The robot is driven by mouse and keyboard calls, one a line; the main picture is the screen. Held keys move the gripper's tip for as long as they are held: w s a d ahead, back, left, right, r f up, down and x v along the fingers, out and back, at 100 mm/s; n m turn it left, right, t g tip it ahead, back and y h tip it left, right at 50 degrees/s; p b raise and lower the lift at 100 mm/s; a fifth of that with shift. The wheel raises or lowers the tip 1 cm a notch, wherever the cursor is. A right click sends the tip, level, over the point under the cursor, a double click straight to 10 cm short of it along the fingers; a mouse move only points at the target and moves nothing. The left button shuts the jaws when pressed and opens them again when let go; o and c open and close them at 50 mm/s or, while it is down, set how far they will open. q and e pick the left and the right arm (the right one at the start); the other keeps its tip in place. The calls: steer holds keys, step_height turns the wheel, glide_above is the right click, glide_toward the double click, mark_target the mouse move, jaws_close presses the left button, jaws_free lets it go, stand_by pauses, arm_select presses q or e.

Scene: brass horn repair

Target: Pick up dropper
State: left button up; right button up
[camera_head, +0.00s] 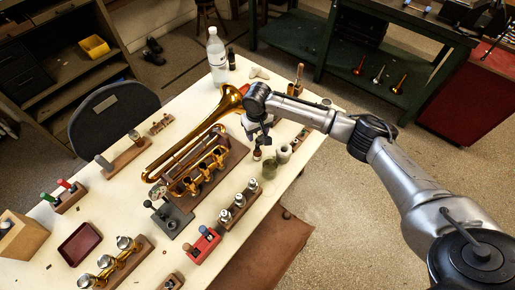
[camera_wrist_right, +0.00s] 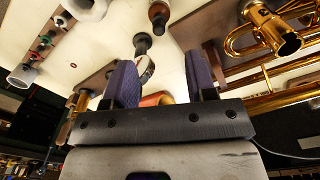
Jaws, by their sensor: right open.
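My right gripper (camera_head: 259,136) is over the right part of the cream table, and its two purple-padded fingers stand apart in the right wrist view (camera_wrist_right: 161,75). A dark round-ended piece with a pale shiny stem, which looks like the dropper (camera_wrist_right: 142,44), shows between and beyond the fingers, nearer the left one. I cannot tell whether it touches that finger. A small amber-brown bottle (camera_wrist_right: 158,14) stands just beyond it. In the head view a small brown bottle (camera_head: 257,154) is right below the gripper. My left gripper is not in view.
A brass trumpet (camera_head: 198,160) on a wooden board lies left of the gripper. A greenish cup (camera_head: 269,169) and a white roll (camera_head: 284,154) stand close by on the right. A wooden rack (camera_head: 239,208) with metal parts is nearer the front. A clear bottle (camera_head: 217,57) stands at the back.

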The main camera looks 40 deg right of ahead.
mark_target(257, 145)
steer(key=shift+f+b, duration=0.4)
steer(key=shift+f, duration=1.95)
step_height(257, 145, down, 4)
steer(key=shift+r+b, duration=0.1)
steer(key=shift+b, duration=0.4)
steer(key=shift+d+f, duration=0.1)
steer(key=shift+f, duration=0.25)
steer(key=shift+c, duration=0.5)
steer(key=c, duration=0.6)
jaws_close()
